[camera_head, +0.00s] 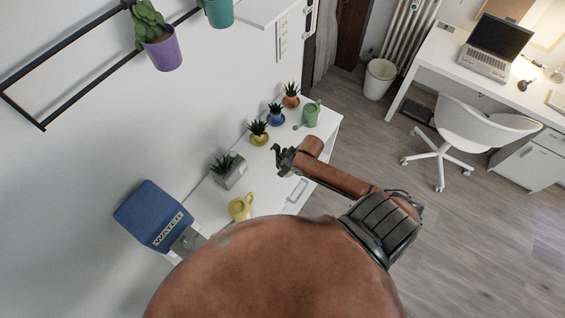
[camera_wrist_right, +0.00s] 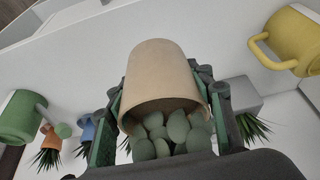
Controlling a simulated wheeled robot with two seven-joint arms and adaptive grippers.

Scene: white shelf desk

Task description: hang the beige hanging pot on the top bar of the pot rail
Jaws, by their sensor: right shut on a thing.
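The beige hanging pot (camera_wrist_right: 158,72) is between the fingers of my right gripper (camera_wrist_right: 162,98) in the right wrist view. The gripper is shut on it from both sides. Rounded grey-green leaves (camera_wrist_right: 172,135) show at its mouth. In the head view my right gripper (camera_head: 284,158) is above the white desk; the beige of the pot cannot be made out there. The black pot rail (camera_head: 85,88) is on the wall at upper left, with two long parallel bars. A purple pot (camera_head: 163,53) and a teal pot (camera_head: 219,12) hang at it. My left gripper is not in view.
On the white desk (camera_head: 207,192) stand a grey pot (camera_head: 233,175), a yellow mug-like can (camera_head: 240,208), small potted plants (camera_head: 258,137) and a green watering can (camera_head: 311,115). A blue box marked WATER (camera_head: 148,213) is at left. The rail's lower left part is bare.

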